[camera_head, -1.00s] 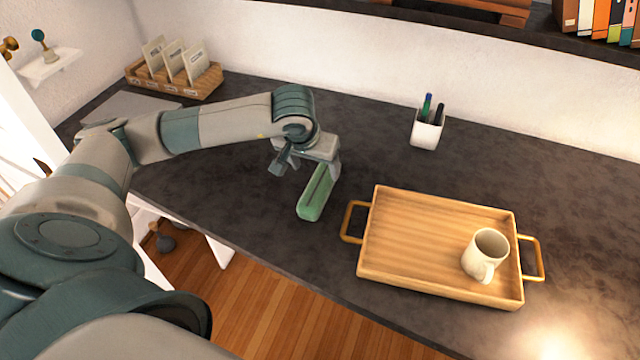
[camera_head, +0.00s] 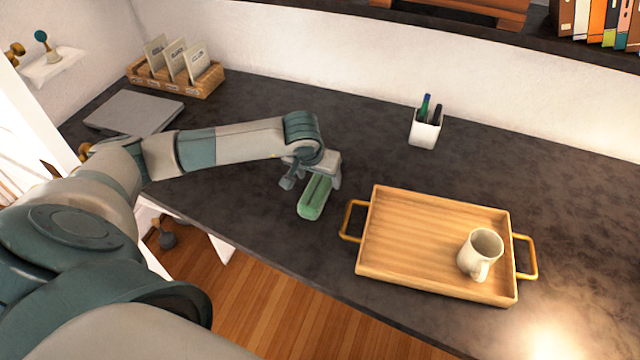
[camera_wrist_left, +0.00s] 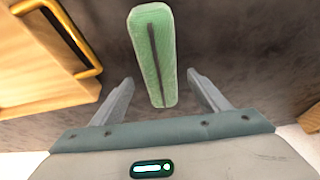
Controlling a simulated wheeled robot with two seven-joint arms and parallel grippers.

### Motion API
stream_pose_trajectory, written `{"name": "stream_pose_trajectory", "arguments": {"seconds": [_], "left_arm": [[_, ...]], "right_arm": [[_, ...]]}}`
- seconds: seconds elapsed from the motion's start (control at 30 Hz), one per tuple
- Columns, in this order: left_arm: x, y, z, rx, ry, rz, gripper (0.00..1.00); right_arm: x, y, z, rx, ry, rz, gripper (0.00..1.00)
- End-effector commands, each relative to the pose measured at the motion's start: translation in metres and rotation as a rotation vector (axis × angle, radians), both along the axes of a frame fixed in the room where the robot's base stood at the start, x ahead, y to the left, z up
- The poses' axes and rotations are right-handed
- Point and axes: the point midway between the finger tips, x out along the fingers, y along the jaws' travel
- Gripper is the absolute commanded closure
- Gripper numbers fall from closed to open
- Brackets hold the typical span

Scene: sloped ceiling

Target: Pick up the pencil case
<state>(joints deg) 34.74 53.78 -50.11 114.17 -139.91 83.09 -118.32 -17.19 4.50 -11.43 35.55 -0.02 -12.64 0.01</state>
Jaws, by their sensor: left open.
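The green pencil case (camera_head: 314,199) lies on the dark desk, left of the wooden tray. My left gripper (camera_head: 310,184) is over its far end, the fingers on either side of it. In the left wrist view the pencil case (camera_wrist_left: 154,55), with a dark zip line along its top, reaches in between the two open fingers of my left gripper (camera_wrist_left: 158,88). A gap shows on both sides, so the fingers do not grip it. Part of its far end is hidden by the gripper in the head view. My right gripper is not in view.
A wooden tray (camera_head: 385,262) with brass handles holds a white mug (camera_head: 480,254). A white pen cup (camera_head: 424,131) stands behind. A grey laptop-like slab (camera_head: 134,112) and a card box (camera_head: 205,83) are at the left. The desk's front edge is close to the case.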

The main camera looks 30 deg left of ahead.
Motion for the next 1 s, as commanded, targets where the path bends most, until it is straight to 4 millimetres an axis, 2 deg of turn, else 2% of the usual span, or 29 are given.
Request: {"name": "stream_pose_trajectory", "arguments": {"seconds": [0.07,0.3,0.8,1.0], "left_arm": [[0.002,0.000,-0.006,-0.001,0.005,0.001,0.31],[0.011,0.003,-0.028,0.000,0.001,0.000,0.31],[0.012,0.003,-0.030,-0.001,-0.001,0.000,0.31],[0.012,0.003,-0.030,-0.001,-0.001,0.000,0.79]], "right_arm": [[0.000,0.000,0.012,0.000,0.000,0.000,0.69],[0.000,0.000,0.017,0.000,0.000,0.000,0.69],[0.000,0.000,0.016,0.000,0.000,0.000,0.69],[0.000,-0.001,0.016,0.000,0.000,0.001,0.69]]}}
